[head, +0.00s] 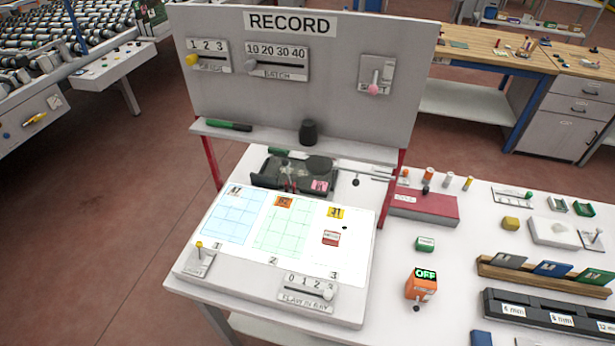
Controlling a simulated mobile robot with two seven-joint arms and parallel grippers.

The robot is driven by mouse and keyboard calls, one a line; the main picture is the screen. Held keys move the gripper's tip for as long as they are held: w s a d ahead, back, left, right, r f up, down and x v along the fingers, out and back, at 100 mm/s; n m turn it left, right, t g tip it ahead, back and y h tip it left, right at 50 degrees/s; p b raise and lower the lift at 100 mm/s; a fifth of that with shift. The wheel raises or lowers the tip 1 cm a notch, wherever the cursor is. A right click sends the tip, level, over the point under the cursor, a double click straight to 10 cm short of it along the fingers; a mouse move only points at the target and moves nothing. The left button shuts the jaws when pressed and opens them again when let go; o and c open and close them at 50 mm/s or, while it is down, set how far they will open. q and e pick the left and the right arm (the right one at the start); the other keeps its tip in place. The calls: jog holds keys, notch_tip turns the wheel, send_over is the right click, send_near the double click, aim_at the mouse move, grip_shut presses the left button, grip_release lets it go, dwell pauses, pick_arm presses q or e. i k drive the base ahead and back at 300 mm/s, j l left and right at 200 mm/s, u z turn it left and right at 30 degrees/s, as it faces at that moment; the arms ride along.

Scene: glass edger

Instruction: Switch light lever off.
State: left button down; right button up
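No lever label that I can read says light. A small lever with a yellow tip (199,245) stands on a grey plate at the front left corner of the bright white panel (225,248); its label is too small to read. An orange box (420,287) on the table right of the panel has a display reading OFF and a dark knob below it. A lever with a pink knob (373,88) sits low on its plate on the upright RECORD board (330,70). Neither of my grippers is in view.
A slider with numbers (308,291) sits at the panel's front edge. Two more sliders (278,64) are on the board. The white table (465,240) holds a red box (425,205), wooden and dark racks (545,278) and small blocks. Floor (80,230) is clear at left.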

aim_at(199, 244)
jog(key=z, duration=0.2)
jog(key=l+u, duration=0.2)
jog(key=u, duration=0.95)
jog(key=i+l, duration=0.1)
jog(key=i, duration=0.15)
jog(key=i+j+z, duration=0.25)
jog(key=z, duration=0.35)
jog(key=i+j+z, duration=0.4)
jog(key=z, duration=0.15)
jog(key=i+j+z, duration=0.15)
jog(key=j+z, duration=1.6)
jog(key=k+j+z, duration=0.2)
jog(key=j+z, duration=0.4)
jog(key=k+j+z, duration=0.3)
jog(key=j+z, duration=0.25)
jog(key=k+j+z, duration=0.3)
jog(key=z, duration=0.3)
